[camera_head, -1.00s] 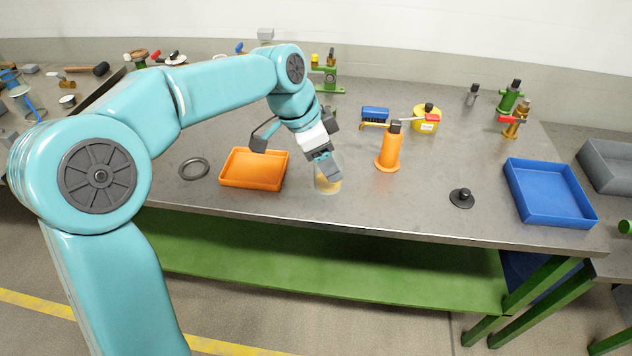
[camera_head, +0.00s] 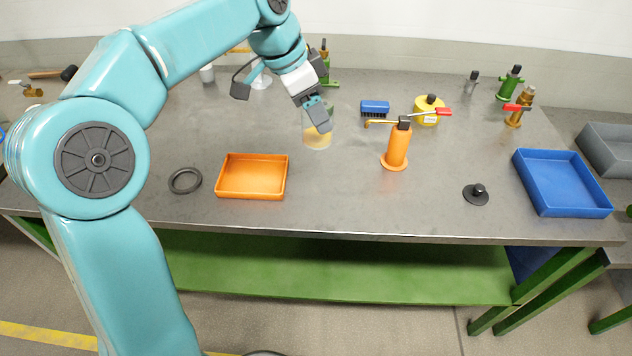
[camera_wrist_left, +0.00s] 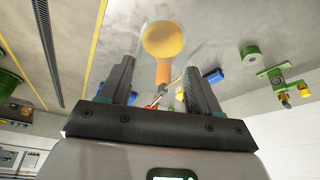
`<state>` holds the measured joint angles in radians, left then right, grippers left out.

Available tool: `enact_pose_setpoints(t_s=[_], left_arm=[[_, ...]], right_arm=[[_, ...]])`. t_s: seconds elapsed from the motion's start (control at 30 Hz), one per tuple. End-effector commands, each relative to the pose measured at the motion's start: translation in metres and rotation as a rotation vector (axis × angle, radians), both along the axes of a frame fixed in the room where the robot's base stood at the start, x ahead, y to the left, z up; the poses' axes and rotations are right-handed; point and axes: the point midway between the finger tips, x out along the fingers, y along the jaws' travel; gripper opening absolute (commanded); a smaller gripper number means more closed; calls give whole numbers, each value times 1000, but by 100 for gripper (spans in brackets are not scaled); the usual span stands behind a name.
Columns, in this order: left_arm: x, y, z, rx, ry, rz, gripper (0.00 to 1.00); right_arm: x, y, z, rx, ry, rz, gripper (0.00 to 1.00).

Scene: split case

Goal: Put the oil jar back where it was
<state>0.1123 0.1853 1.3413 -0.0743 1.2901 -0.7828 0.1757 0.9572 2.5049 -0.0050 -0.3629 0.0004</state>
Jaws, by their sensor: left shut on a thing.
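The oil jar (camera_head: 317,136) is a clear jar with yellow oil in its lower part. It is upright in the head view, left of the orange oil can and behind the orange tray's right side. My left gripper (camera_head: 318,120) comes from above and is shut on the jar's upper part. In the left wrist view the yellow oil (camera_wrist_left: 163,40) shows beyond the two fingers. Whether the jar's base touches the bench is hard to tell. My right gripper is not in view.
The bench (camera_head: 350,200) holds an orange tray (camera_head: 251,191), a dark ring (camera_head: 185,181), an orange oil can (camera_head: 396,150), a blue brush (camera_head: 375,108), a yellow can (camera_head: 428,116), a black knobbed disc (camera_head: 477,196) and a blue tray (camera_head: 562,205). The front middle is clear.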

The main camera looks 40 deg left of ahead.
Motion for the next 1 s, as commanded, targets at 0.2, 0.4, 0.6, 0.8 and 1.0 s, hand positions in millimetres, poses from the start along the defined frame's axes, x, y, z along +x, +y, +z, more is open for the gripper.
enact_pose_setpoints(t_s=[0.2,0.4,0.6,0.8,1.0], left_arm=[[-1,-2,-66,0,2,1,0],[1,-1,-111,0,0,-1,0],[2,0,-129,-1,-2,-2,0],[2,1,-160,-1,1,-3,0],[3,1,-168,-1,-3,-4,0]], right_arm=[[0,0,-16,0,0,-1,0],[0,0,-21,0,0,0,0],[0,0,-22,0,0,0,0],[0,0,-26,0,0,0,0],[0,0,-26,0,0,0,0]])
